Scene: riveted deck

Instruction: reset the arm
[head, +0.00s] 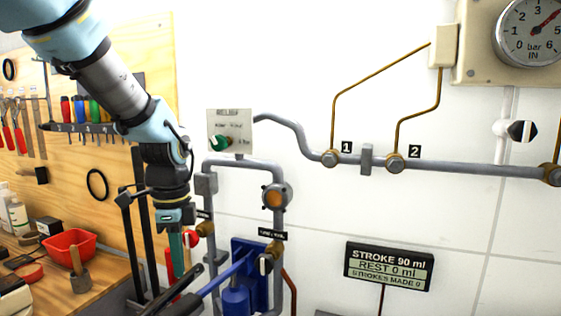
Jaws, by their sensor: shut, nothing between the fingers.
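My arm reaches in from the top left of the head view and hangs down in front of the wall. My gripper (178,262) points downward at its end, with its teal fingers shut and nothing held between them. It hangs left of the blue pump (240,285) and close in the picture to a red-and-white valve knob (192,232). I cannot tell whether the fingers touch anything behind them. The lower fingertips are partly lost against the dark bars and red item there.
A pump lever (205,290) slants across the bottom. Grey pipes (460,168), a gauge (530,30) and a display reading "STROKE 90 ml, REST 0 ml, STROKES MADE 0" (388,268) are right.

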